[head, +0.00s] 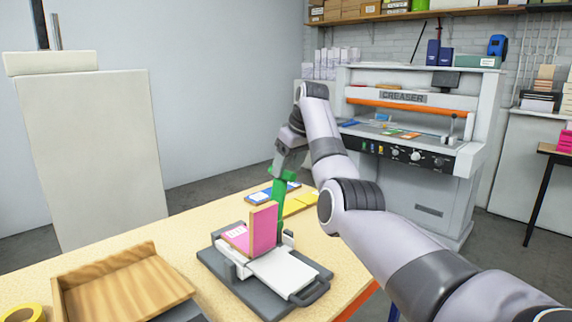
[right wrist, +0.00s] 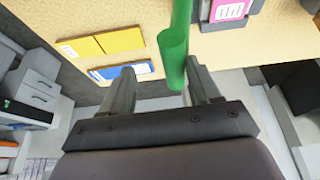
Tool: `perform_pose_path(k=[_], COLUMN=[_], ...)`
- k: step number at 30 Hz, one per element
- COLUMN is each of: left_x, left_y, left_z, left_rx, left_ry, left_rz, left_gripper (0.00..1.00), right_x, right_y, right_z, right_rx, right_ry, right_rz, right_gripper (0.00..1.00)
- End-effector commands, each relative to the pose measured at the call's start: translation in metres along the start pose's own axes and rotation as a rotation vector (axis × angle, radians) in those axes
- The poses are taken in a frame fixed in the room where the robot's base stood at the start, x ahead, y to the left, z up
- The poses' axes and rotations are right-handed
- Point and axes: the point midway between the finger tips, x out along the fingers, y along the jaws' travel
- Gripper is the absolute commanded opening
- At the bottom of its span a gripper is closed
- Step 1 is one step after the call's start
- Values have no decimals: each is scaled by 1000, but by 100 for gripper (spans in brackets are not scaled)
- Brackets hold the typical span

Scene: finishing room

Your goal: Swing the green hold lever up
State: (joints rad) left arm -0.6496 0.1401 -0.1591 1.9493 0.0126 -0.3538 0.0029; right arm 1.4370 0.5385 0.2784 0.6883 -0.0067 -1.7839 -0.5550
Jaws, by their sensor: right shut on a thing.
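The green hold lever (head: 277,203) stands close to upright at the back right of a small grey press on the table. My right gripper (head: 284,158) comes from above and is shut on the lever's top end. In the right wrist view the green lever (right wrist: 173,58) runs between the two fingers of my right gripper (right wrist: 160,88). A pink pad (head: 262,229) stands upright on the press (head: 252,290), with another pink piece lying beside it. My left gripper is not in view.
A wooden tray (head: 122,286) and a yellow tape roll (head: 24,313) are at the left of the table. Blue and yellow pads (head: 298,205) lie behind the press. A large creaser machine (head: 420,190) stands behind on the right. Bare table lies between tray and press.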

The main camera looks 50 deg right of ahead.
Motion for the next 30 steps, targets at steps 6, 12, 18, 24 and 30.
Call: perform_pose_path(k=[6,12,18,24,30], left_x=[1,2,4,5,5], left_y=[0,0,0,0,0], left_z=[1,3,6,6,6], left_rx=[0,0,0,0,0], left_ry=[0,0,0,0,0], left_rz=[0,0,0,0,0], left_gripper=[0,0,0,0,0], right_x=[8,-3,-40,-68,-76], right_y=[4,4,2,-1,-2], right_z=[8,8,4,2,2], right_rx=[6,6,6,3,1], right_ry=[-29,-27,-10,-3,-1], right_rz=[10,9,11,8,6], right_gripper=[52,52,52,52,52])
